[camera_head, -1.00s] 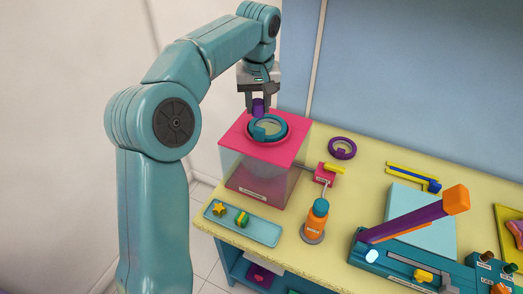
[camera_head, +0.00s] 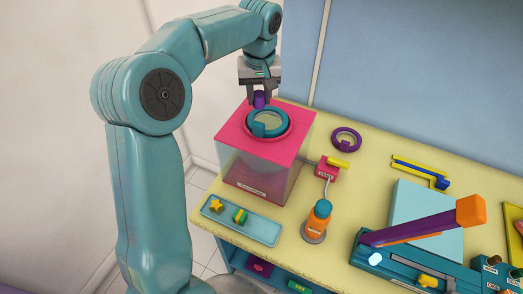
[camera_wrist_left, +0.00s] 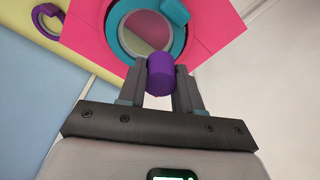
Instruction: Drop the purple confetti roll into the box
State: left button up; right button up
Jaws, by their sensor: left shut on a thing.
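The purple confetti roll (camera_head: 260,100) is held between the fingers of my left gripper (camera_head: 259,98). The roll also shows in the left wrist view (camera_wrist_left: 161,76), with a grey finger on each side. The box (camera_head: 234,131) has a pink top, clear sides and a round opening with a teal ring (camera_head: 254,128) around it. In the head view the roll is above the back part of the box top, close to the ring. In the wrist view the roll overlaps the ring's near edge. The right gripper is not in view.
A blue tray (camera_head: 259,230) with a yellow star and a striped roll lies in front of the box. A large lever device (camera_head: 425,228) stands farther right.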

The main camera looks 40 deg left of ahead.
pick_arm(q)
jog(key=shift+w+f, duration=0.1)
jog(key=shift+f, duration=0.5)
jog(key=shift+w+d+f, duration=0.2)
jog(key=shift+d+f, duration=0.1)
jog(key=shift+d, duration=0.2)
jog(key=shift+s+a, duration=0.3)
jog(key=shift+a, duration=0.15)
jog(key=o, duration=1)
jog(key=shift+w, duration=0.15)
jog(key=shift+o, duration=0.4)
jog(key=shift+w+d, duration=0.15)
jog(key=shift+d, duration=0.2)
jog(key=shift+s+a+r, duration=0.1)
jog(key=shift+s+a, duration=0.05)
jog(key=shift+s, duration=0.05)
jog(key=shift+a+r, duration=0.1)
jog(key=shift+r, duration=0.2)
notch_tip(320, 180, up, 15)
jog(key=s+d, duration=0.1)
jog(key=d, duration=0.1)
jog(key=shift+r, duration=0.2)
jog(key=shift+d, duration=0.1)
jog(key=shift+s, duration=0.2)
